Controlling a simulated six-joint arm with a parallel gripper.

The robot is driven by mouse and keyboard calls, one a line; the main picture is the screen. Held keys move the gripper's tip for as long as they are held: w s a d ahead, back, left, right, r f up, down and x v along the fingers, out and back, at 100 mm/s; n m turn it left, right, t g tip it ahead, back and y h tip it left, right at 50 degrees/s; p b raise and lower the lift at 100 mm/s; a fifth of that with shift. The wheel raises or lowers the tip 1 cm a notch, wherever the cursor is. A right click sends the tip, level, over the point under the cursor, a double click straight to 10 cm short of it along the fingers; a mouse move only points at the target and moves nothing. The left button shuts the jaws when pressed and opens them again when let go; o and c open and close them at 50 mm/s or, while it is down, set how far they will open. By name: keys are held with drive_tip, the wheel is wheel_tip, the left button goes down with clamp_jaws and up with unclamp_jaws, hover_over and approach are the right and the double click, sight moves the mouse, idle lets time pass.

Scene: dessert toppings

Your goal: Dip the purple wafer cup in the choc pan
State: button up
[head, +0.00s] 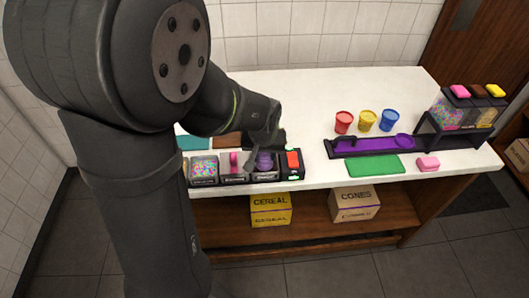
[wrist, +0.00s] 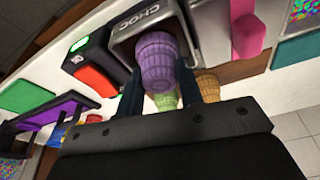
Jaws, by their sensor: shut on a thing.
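The purple wafer cup (wrist: 158,60) is held between the two dark fingers of my gripper (wrist: 160,87) in the wrist view. It is at the opening of the choc pan (wrist: 122,36), which carries the label CHOC. In the head view the purple cup (head: 265,160) shows over the right-hand pan of the row, below my gripper (head: 265,142). My gripper is shut on the cup. The pan's inside is mostly hidden by the cup, so I cannot tell how deep the cup sits or whether it touches chocolate.
A red-topped unit (head: 293,160) stands right of the pan. A sprinkle pan (head: 203,168) and a pink-handled item (head: 234,163) are left. A green wafer cup (wrist: 167,102) is near my fingers. Red (head: 343,121), yellow and blue cups stand behind a purple tray (head: 372,145). A green mat (head: 374,167) lies in front.

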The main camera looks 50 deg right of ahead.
drive_tip(key=shift+r, duration=0.1)
idle(0.3)
drive_tip(key=shift+r, duration=1.85)
drive_tip(key=shift+r, duration=0.1)
drive_tip(key=shift+r, duration=2.2)
